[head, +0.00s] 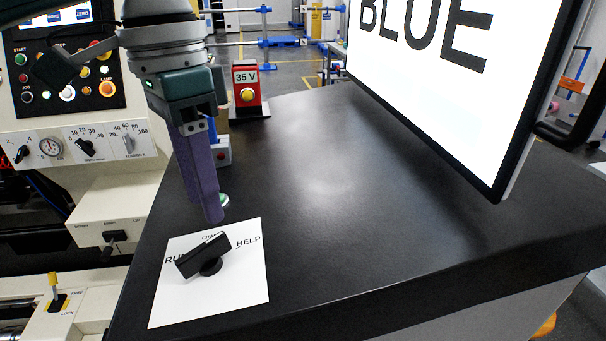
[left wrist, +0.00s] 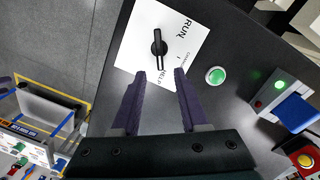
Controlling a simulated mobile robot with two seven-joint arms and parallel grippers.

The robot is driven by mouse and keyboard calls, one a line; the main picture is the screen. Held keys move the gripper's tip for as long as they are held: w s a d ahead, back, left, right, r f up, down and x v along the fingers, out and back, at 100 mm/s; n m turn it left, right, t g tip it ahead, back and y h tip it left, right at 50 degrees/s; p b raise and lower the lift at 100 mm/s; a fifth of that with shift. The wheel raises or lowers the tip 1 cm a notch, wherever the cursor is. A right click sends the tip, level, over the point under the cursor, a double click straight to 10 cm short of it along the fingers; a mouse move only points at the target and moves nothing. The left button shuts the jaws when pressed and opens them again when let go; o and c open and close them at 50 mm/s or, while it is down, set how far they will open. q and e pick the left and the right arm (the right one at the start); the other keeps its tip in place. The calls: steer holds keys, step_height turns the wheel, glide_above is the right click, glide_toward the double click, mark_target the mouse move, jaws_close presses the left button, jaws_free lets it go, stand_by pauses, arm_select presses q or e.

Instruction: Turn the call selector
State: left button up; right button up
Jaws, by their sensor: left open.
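The call selector (head: 203,256) is a black bar-handled knob on a white plate (head: 240,286) marked RUN, a partly hidden word beginning CHA, and HELP. My left gripper (head: 213,216) has purple fingers pointing down, just behind and above the knob. In the left wrist view its fingers (left wrist: 160,74) are apart and empty, with the knob beyond the gap between their tips, not touched. My right gripper is not in view.
A green button (left wrist: 215,75) stands on the black tabletop (head: 330,190) close to the plate. A red box marked 35 V (head: 248,95) stands farther back. A large screen reading BLUE (head: 440,70) overhangs the right side. A cream machine panel (head: 85,150) is at left.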

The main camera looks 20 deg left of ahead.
mark_target(215, 237)
arm_select(q)
steer(key=f, duration=0.7)
steer(key=shift+s+d, duration=0.1)
steer(key=shift+d, duration=0.15)
steer(key=shift+r, duration=0.1)
jaws_close()
